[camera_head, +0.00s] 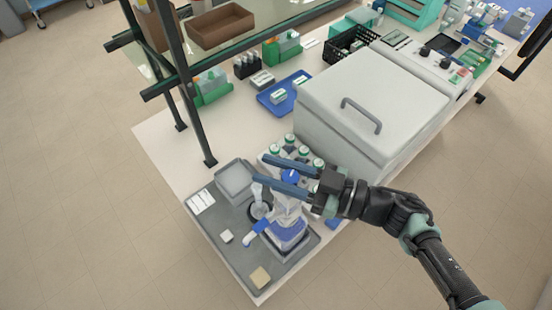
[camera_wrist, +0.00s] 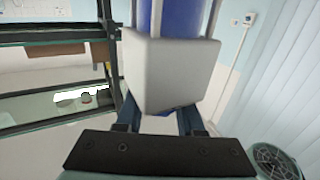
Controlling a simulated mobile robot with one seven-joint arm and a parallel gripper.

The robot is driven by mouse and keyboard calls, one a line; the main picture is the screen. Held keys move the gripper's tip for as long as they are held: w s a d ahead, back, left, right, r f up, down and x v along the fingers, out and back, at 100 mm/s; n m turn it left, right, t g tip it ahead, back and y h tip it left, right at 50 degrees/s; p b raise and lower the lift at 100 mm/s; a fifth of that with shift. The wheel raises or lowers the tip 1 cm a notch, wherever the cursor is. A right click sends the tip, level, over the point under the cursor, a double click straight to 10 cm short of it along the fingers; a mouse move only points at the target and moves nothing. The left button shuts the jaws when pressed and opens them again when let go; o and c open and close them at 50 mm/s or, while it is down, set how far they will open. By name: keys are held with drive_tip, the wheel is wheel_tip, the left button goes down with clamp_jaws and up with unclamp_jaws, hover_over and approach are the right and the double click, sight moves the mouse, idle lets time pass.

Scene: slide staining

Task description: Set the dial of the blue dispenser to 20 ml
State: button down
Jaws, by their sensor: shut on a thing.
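The blue dispenser (camera_head: 285,237) stands at the front end of the bench, a bottle with a blue lower part and a blue-tipped spout to the left. Its blue top (camera_head: 291,175) shows between the two blue fingers of my gripper (camera_head: 261,168). My gripper reaches in level from the right and is shut on the upper part of the dispenser. In the wrist view a pale block (camera_wrist: 168,72) with a blue column behind it fills the space ahead of the fingers (camera_wrist: 160,120). The dial's scale and setting cannot be read.
A grey tray (camera_head: 222,228) holds a pale box, a white card and small blocks around the dispenser. Several green-capped bottles (camera_head: 290,140) stand just behind. A large white box with a handle (camera_head: 375,100) is at the right. A shelf frame (camera_head: 185,80) rises at the left.

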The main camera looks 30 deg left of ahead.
drive_tip(key=shift+s+d+f+n+g+h+b, duration=0.15)
drive_tip(key=shift+n+g+h+b, duration=0.15)
drive_tip(key=shift+n+g, duration=0.4)
drive_tip(key=shift+s+a+r+n+g+h+b, duration=0.15)
drive_tip(key=shift+n+g+b, duration=0.3)
drive_tip(key=shift+g, duration=0.5)
drive_tip(key=shift+s+d+f+n+g+h+b, duration=0.15)
drive_tip(key=shift+n+g+h+b, duration=0.15)
drive_tip(key=shift+n+g, duration=0.4)
drive_tip(key=shift+g, duration=0.25)
drive_tip(key=c, duration=0.5)
unclamp_jaws()
drive_tip(key=b+v, duration=0.6)
drive_tip(key=v, duration=0.7)
